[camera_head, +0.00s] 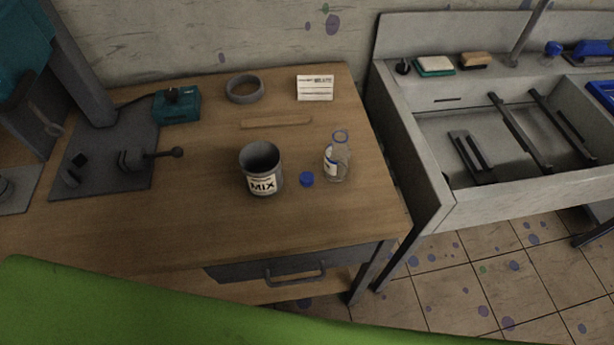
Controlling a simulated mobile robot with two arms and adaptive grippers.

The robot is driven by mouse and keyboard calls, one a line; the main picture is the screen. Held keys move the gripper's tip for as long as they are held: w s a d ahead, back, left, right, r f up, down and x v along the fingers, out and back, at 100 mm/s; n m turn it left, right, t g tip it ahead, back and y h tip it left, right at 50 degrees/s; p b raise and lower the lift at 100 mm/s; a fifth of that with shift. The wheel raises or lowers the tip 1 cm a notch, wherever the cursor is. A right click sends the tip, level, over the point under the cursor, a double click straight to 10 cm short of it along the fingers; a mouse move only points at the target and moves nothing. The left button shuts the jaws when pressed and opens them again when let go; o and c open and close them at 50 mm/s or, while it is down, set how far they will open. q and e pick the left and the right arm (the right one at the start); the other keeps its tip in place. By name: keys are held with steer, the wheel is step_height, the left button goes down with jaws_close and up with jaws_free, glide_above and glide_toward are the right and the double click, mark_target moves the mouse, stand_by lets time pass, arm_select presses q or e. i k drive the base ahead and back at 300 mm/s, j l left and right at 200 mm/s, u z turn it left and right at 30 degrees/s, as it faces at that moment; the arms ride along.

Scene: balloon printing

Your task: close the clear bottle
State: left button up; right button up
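The clear bottle (337,160) stands upright on the wooden table, towards its right side. It has a small label on its left and a blue ring at its open mouth. A blue cap (307,179) lies on the table just left of the bottle's base, apart from it. Neither of my grippers shows in the head view.
A grey cup labelled MIX (261,168) stands left of the cap. A teal box (177,105) sits left. A sink (440,190) adjoins right. The table's front is clear.

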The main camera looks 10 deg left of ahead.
mark_target(338, 152)
steer(key=k+j+z, duration=0.2)
steer(key=j+z, duration=0.2)
steer(key=k+j+z, duration=0.55)
steer(key=j+z, duration=0.2)
